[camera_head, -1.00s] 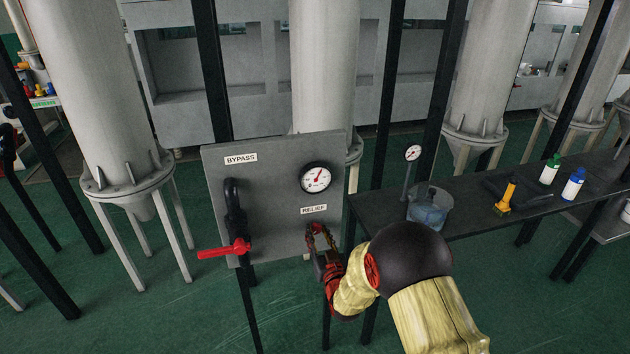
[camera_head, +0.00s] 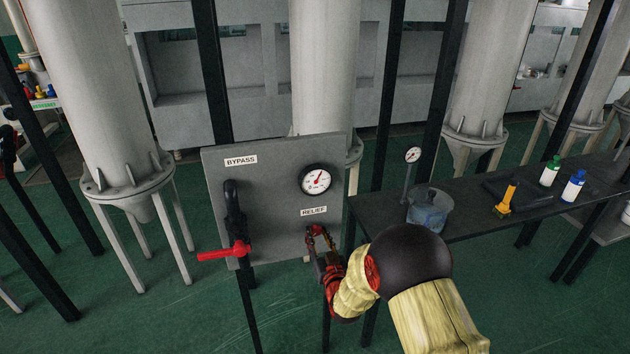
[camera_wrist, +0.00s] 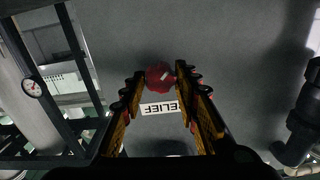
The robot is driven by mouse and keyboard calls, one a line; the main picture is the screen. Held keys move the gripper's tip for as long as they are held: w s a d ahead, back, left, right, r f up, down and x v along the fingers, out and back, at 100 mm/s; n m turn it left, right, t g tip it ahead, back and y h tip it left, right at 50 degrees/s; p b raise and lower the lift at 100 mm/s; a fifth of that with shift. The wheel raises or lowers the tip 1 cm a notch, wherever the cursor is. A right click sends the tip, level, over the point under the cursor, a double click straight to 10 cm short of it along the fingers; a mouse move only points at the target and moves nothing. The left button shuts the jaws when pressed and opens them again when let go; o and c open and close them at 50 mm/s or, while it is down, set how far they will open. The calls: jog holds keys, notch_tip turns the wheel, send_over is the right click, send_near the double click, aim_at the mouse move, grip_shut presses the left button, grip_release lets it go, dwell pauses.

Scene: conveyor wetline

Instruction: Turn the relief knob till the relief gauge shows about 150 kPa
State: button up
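The relief knob (camera_wrist: 160,77) is red with a pale mark and shows in the wrist view between the fingertips. My gripper (camera_wrist: 161,72) has one finger on each side of it and appears shut on it. In the head view my gripper (camera_head: 318,234) is at the panel below the RELIEF label (camera_head: 314,211) and hides most of the knob. The relief gauge (camera_head: 316,180) is a white dial with a black rim above that label. Its red needle points up and slightly right; the numbers are too small to read.
The grey panel (camera_head: 275,160) also carries a BYPASS label (camera_head: 240,160) and a red-handled valve (camera_head: 228,251) on its left.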

jog(key=shift+o, duration=1.4)
jog(key=v, duration=0.6)
jog(key=shift+b, duration=0.3)
jog(key=shift+f, duration=0.1)
